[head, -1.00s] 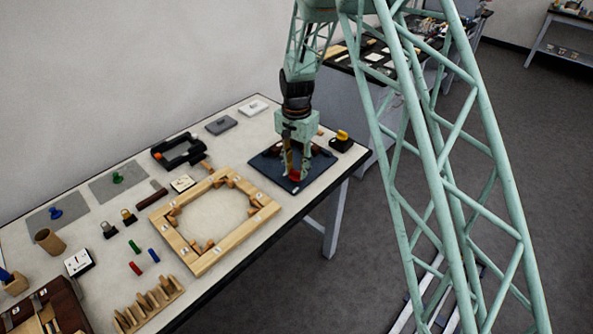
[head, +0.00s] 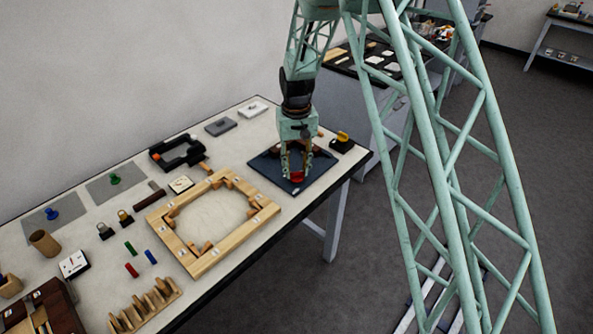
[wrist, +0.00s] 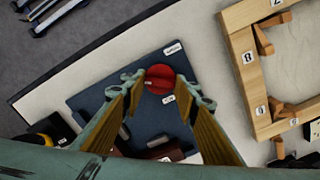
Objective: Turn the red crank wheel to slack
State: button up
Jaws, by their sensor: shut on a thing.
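The red crank wheel (wrist: 158,80) is on a dark blue base plate (wrist: 95,92) with small white labels near it. It also shows as a small red shape in the head view (head: 297,177), low between my fingers. My gripper (wrist: 160,88) points down over the plate, and its two fingers are shut on the red wheel from both sides. In the head view my gripper (head: 297,174) stands over the blue plate (head: 268,164). The label text is too small to read surely. The wheel's underside and mounting are hidden.
A wooden frame (head: 183,253) with numbered blocks lies left of the plate. A black block with a yellow top (head: 342,142) stands close to the plate's right. The table's front edge (head: 310,210) is near the plate. Brown pieces (wrist: 172,155) sit on the plate.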

jog(key=n+b, duration=0.1)
jog(key=n, duration=1.1)
jog(key=shift+n, duration=0.4)
jog(key=n+b, duration=0.1)
jog(key=n, duration=1.1)
dwell(0.6)
jog(key=o, duration=0.8)
jog(key=shift+o, duration=0.2)
jog(key=shift+r, duration=0.1)
